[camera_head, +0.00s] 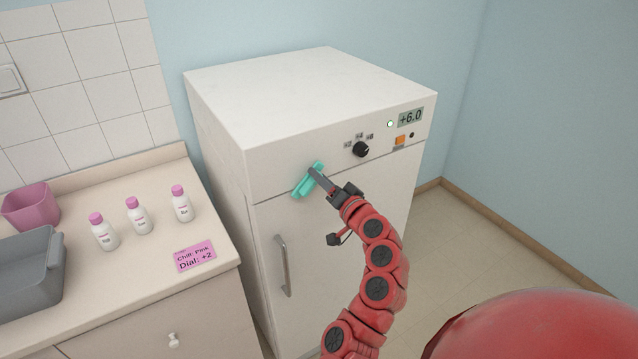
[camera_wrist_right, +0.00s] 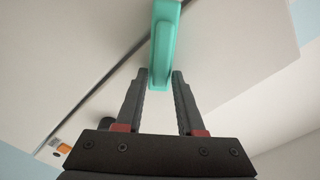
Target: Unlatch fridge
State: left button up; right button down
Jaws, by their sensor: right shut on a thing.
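The white fridge (camera_head: 338,235) stands against the wall with its door closed. A teal latch (camera_head: 303,187) sits slanted across the seam at the door's top edge; it also shows in the right wrist view (camera_wrist_right: 163,40). My right gripper (camera_head: 316,173) is at the latch, and in the wrist view its fingertips (camera_wrist_right: 162,78) close on the latch's near end from both sides. The fingers partly cover the latch in the head view. My left gripper is not in view.
The fridge front has a vertical grey handle (camera_head: 284,266), a black dial (camera_head: 360,149), an orange button (camera_head: 400,140) and a display reading +6.0 (camera_head: 411,117). Left, a counter holds several items: white bottles (camera_head: 139,218), a pink card (camera_head: 195,255), a grey tray (camera_head: 30,285) and a pink container (camera_head: 32,207).

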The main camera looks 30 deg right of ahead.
jog(key=shift+d+f+m+b, duration=0.1)
jog(key=shift+f+m+b, duration=0.15)
jog(key=shift+m, duration=1.2)
jog(key=shift+d+f+m+b, duration=0.2)
jog(key=shift+f+m, duration=0.15)
jog(key=shift+m, duration=1.05)
jog(key=shift+d+f+m+b, duration=0.1)
jog(key=shift+f+m+b, duration=0.15)
jog(key=shift+m, duration=1.2)
jog(key=shift+f, duration=0.15)
jog(key=c, duration=0.8)
grip_release()
jog(key=shift+o, duration=0.2)
